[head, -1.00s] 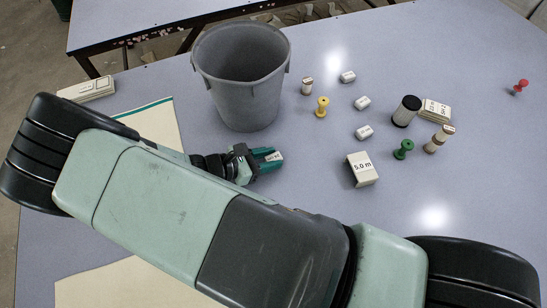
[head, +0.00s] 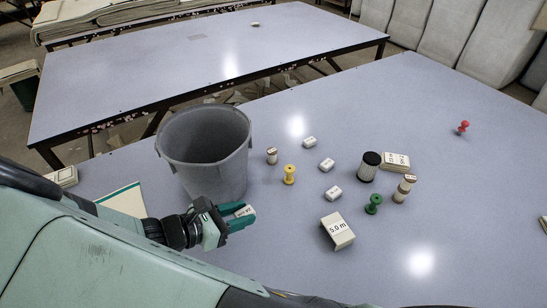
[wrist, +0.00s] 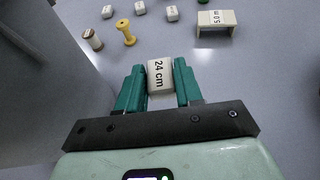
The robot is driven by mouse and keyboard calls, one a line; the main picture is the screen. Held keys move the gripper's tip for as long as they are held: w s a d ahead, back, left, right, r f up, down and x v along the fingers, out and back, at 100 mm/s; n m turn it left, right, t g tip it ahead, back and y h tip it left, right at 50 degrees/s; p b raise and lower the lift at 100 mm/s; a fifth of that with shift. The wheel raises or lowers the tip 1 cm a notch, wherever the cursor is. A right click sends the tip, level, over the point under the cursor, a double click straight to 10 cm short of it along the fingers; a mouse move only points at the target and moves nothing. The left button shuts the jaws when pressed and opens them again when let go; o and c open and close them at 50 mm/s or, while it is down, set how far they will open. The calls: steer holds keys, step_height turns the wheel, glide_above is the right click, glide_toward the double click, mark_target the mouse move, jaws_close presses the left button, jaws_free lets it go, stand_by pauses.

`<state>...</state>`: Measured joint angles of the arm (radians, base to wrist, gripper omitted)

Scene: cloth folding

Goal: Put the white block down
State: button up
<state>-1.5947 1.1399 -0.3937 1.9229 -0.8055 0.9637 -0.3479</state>
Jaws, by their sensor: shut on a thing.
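My gripper (head: 240,218) is shut on a white block (wrist: 160,75) with "24 cm" printed on it. In the wrist view the block sits between the two green fingers of my gripper (wrist: 160,88), and its far end shows past the fingertips. In the head view only a small part of the block (head: 245,211) shows between the fingers. The gripper is just to the front right of the grey bin. Whether the block touches the table cannot be told.
A grey bin (head: 205,160) stands close behind my gripper. Several small white blocks (head: 333,192), a yellow spool (head: 289,175), a green spool (head: 374,204) and a "5.0 m" box (head: 338,232) stand to the right. The tabletop (head: 285,265) between gripper and box is clear.

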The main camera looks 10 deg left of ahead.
steer(key=w+d+r+n+t+y, duration=0.1)
steer(key=w+d+r, duration=0.5)
steer(key=w+r, duration=0.35)
steer(key=w+d+r+n+t+y, duration=0.1)
steer(key=w+d+r+n+y, duration=0.1)
steer(key=w+d+r, duration=0.6)
steer(key=w+d+r+n+y, duration=0.1)
steer(key=w+d+r, duration=0.1)
steer(key=d+r, duration=0.8)
steer(key=w+d+r+n+y, duration=0.1)
steer(key=w+d+r, duration=0.1)
steer(key=d+r, duration=0.8)
steer(key=m+g+h, duration=0.5)
steer(key=m+h, duration=0.3)
steer(key=m, duration=0.1)
glide_above(364, 152)
steer(key=s+a, duration=0.1)
steer(key=s, duration=0.1)
step_height(364, 152, down, 26)
steer(key=f, duration=0.5)
steer(key=f+g, duration=0.1)
steer(key=f, duration=0.5)
steer(key=s+f+m+g, duration=0.1)
steer(key=f, duration=0.5)
steer(key=shift+d+h, duration=0.15)
steer(key=shift+h, duration=0.25)
steer(key=shift+f, duration=2.1)
